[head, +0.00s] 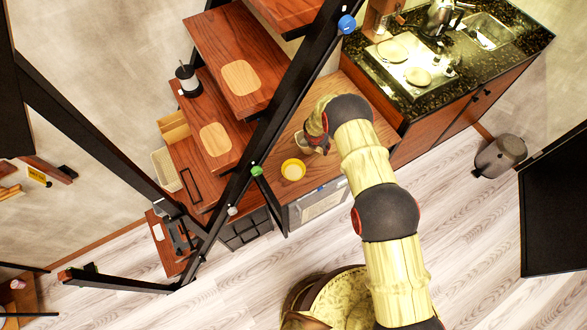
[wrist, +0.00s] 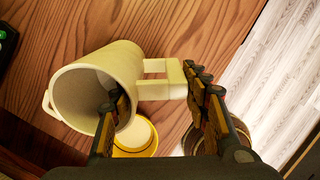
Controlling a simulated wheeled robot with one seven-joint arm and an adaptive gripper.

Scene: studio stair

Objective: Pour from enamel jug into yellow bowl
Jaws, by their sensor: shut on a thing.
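The cream enamel jug (wrist: 122,62) lies tilted in the wrist view, its wide mouth facing down toward the lower left. Its squared handle reaches right, between the fingers of my gripper (wrist: 152,92). My gripper is shut on the jug; one finger overlaps the mouth, and the exact contact is unclear. The yellow bowl (wrist: 140,137) shows below the jug's mouth, partly hidden by the jug and finger. In the head view the bowl (head: 293,170) stands upright on the wooden counter, just left of my gripper (head: 317,145).
A black stair rail (head: 262,140) slants past the counter's left side, close to the bowl. Wooden stair treads (head: 215,140) rise beyond it. A dark stone worktop (head: 450,65) with plates and a sink is at the upper right. A brown round thing (wrist: 190,140) shows under my right finger.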

